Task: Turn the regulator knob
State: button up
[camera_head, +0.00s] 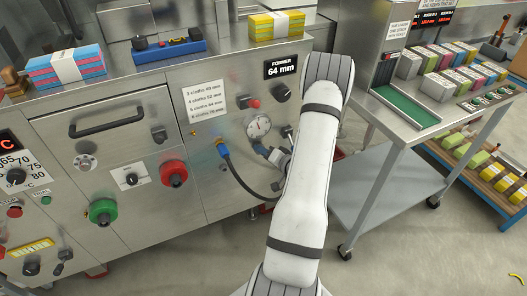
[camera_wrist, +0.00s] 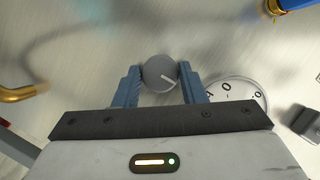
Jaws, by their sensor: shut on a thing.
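The regulator knob (camera_wrist: 160,74) is a round dark grey knob with a white pointer line, on the steel panel. In the wrist view it sits between the two blue fingers of my gripper (camera_wrist: 160,86), which is shut on it. The pointer slants toward the upper right. A round white pressure gauge (camera_wrist: 235,93) is beside the right finger and partly hidden by my gripper. In the head view the gauge (camera_head: 257,127) is on the machine front, left of my arm. My gripper (camera_head: 281,158) is mostly hidden there, and the knob cannot be made out.
A blue fitting (camera_head: 222,148) with a dark hose is left of my gripper. A black former knob (camera_head: 283,92) and a red button (camera_head: 254,103) are above. A brass fitting (camera_wrist: 18,93) is at the left in the wrist view. A steel cart (camera_head: 420,140) stands to the right.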

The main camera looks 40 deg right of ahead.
dwell(0.4)
jog(key=o, duration=1)
jog(key=p+v, duration=0.1)
jog(key=v, duration=0.6)
jog(key=shift+s, duration=0.4)
